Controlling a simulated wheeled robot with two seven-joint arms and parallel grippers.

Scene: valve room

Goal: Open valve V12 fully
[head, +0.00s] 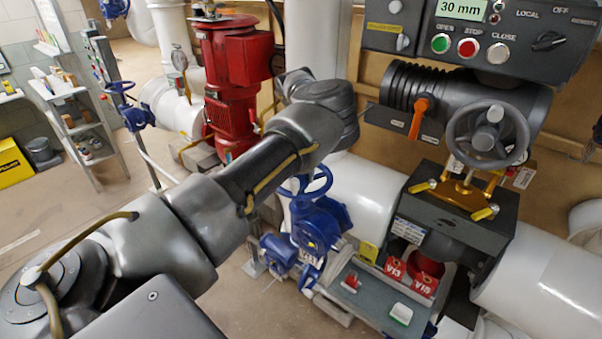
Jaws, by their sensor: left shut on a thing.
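No label reading V12 is legible to me. A large motor-driven valve actuator (400,88) stands at the right, with a grey handwheel (487,135) and an orange lever (421,108). Its panel (490,45) shows 30 mm beside OPEN, STOP and CLOSE buttons. A blue valve (318,222) with a small blue handwheel (312,182) sits lower, in the middle. My left arm crosses from the lower left. Its gripper (284,80) is at the far end, mostly hidden by the wrist, near the red motor. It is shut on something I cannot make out. My right gripper is not in view.
A red pump motor (233,85) stands behind my left arm. White pipes (545,285) run low at the right. Red tags marked V13 (395,268) and V15 (425,284) are near a grey tray (372,310).

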